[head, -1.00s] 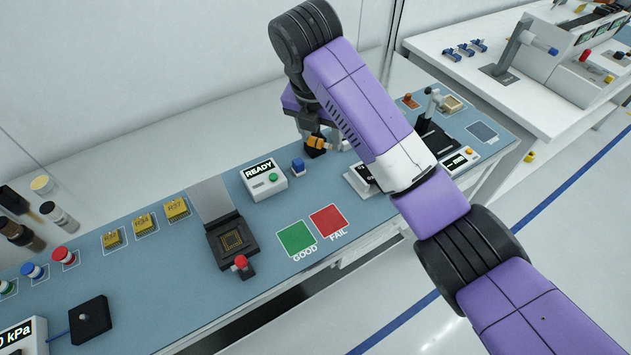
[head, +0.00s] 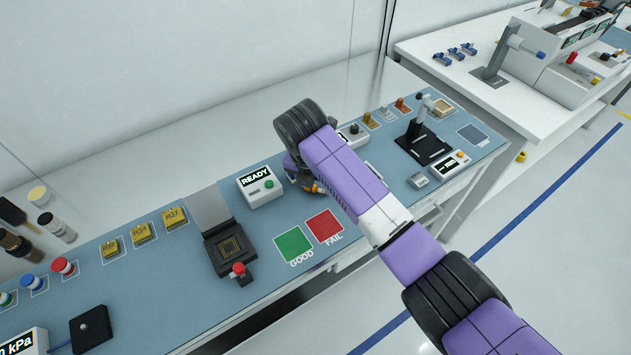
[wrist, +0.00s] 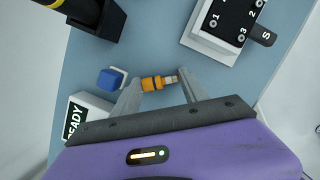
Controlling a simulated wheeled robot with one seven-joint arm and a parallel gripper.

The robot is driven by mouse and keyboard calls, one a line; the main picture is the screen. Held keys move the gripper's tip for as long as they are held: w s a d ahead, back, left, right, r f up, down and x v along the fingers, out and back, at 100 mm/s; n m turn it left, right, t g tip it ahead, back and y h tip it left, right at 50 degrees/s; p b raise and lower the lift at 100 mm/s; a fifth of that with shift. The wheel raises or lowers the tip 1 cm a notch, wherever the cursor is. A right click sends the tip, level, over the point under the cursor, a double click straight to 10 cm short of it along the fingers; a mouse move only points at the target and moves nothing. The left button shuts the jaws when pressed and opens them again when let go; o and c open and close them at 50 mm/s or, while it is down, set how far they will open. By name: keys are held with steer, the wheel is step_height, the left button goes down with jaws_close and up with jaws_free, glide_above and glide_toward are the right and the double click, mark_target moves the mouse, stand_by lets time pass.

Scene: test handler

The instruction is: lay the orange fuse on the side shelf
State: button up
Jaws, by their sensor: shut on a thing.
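The orange fuse (wrist: 151,83) has an orange body and a pale metal end. In the wrist view it lies crosswise between the two grey fingers of my gripper (wrist: 160,79), which is shut on it. In the head view my gripper (head: 311,184) is over the blue bench, just right of the READY box; the arm hides most of it, and only a bit of orange shows at its tip. I cannot pick out the side shelf for certain in either view.
The READY box (head: 261,186) and a blue block (wrist: 110,79) are close to my gripper. A numbered black-topped device (wrist: 228,20) sits ahead on the right. The green pad (head: 293,244) and red pad (head: 324,226) lie flat near the bench's front edge.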

steer(key=shift+f, duration=0.1)
steer(key=o, duration=1.3)
